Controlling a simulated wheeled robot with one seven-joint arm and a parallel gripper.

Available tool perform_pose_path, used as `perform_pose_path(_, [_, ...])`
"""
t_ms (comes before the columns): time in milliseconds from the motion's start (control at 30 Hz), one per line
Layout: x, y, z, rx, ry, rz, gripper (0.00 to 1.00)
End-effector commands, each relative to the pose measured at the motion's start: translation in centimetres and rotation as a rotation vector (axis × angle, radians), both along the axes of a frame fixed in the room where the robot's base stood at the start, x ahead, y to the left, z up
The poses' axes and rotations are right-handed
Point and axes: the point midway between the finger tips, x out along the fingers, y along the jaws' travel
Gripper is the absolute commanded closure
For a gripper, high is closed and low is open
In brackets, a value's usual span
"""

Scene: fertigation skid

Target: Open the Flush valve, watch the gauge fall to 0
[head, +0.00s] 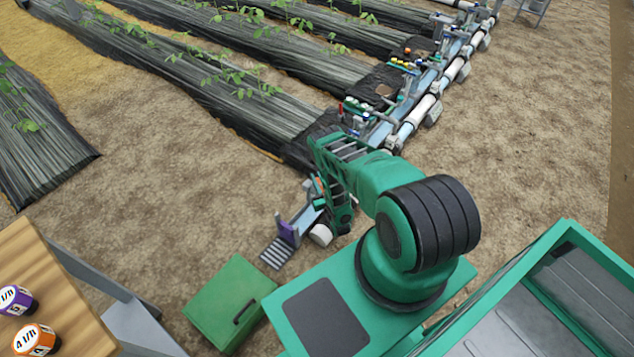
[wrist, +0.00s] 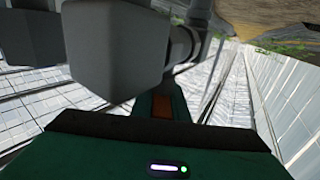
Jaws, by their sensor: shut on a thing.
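My gripper (head: 319,190) is low at the near end of the pipe line, by a short grey-blue skid section. In the wrist view its green fingers (wrist: 168,103) are shut on a small orange-brown part (wrist: 160,106) beside a grey pipe (wrist: 184,48). I cannot read a label, so I cannot tell for sure that this part is the Flush valve's handle. A large grey block (wrist: 120,50) fills the upper middle of the wrist view. No gauge face can be made out in either view.
A purple block (head: 288,232) and a dark grate (head: 277,253) lie left of my gripper. A green case (head: 230,302) sits on the soil. A wooden table (head: 50,275) bears purple and orange labelled containers. The pipe manifold (head: 425,105) runs to the upper right past covered beds.

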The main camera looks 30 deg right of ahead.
Motion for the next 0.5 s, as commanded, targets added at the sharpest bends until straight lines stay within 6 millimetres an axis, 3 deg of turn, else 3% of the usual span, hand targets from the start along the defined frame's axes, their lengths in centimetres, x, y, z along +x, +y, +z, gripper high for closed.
perform_pose_path(500, [0.1, 0.82, 0.01, -0.005, 0.004, 0.275, 1.0])
